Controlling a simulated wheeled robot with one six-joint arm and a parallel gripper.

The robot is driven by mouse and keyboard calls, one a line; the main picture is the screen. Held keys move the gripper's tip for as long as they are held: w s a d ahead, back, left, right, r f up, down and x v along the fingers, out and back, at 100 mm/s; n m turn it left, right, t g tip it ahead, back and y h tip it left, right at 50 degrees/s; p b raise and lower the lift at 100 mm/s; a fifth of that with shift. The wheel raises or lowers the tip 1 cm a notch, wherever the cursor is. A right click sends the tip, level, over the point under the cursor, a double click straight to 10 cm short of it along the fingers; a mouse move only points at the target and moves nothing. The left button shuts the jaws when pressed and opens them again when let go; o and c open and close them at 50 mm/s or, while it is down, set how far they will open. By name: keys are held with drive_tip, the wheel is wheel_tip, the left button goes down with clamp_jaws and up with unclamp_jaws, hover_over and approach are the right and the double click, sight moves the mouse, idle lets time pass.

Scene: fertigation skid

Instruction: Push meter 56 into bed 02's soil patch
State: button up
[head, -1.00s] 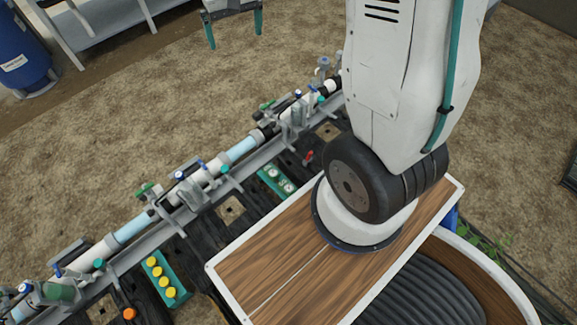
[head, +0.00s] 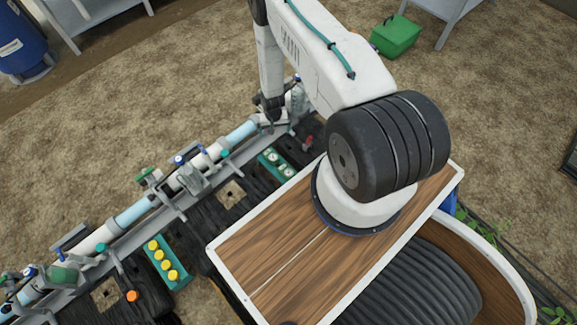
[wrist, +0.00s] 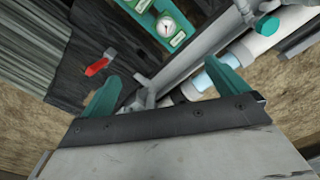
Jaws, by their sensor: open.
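Round white-faced meters (head: 273,158) sit in a teal rack beside the pipe run in the head view. One dial (wrist: 165,27) in its rack shows at the top of the wrist view; I cannot read any number, so I cannot tell which is meter 56. A square tan soil patch (head: 232,194) and another soil patch (head: 106,293) lie in the dark beds; no bed number is legible. My gripper (wrist: 164,88) is open and empty, its teal fingers spread below the dial, apart from it. In the head view the fingers are not clear.
The grey rail with pipes and valves (head: 125,213) runs diagonally close to the gripper. A red-handled item (wrist: 98,65) lies near the left finger. A teal rack of yellow caps (head: 163,262) stands lower left. A green box (head: 396,38) sits on the ground behind.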

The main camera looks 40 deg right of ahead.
drive_tip(key=m, duration=0.1)
hover_over(288, 172)
wheel_tip(288, 172, down, 15)
drive_tip(key=shift+r, duration=0.15)
drive_tip(key=f, duration=0.6)
drive_tip(key=shift+s+f, duration=0.25)
drive_tip(key=shift+f, duration=0.75)
drive_tip(key=shift+c, duration=0.3)
drive_tip(key=shift+w, duration=0.1)
drive_tip(key=c, duration=1.2)
drive_tip(key=shift+r, duration=0.15)
drive_tip(key=shift+w+d+r, duration=0.1)
drive_tip(key=shift+r, duration=2.3)
drive_tip(key=shift+c, duration=0.2)
drive_tip(key=shift+r, duration=3)
drive_tip(key=shift+c, duration=0.8)
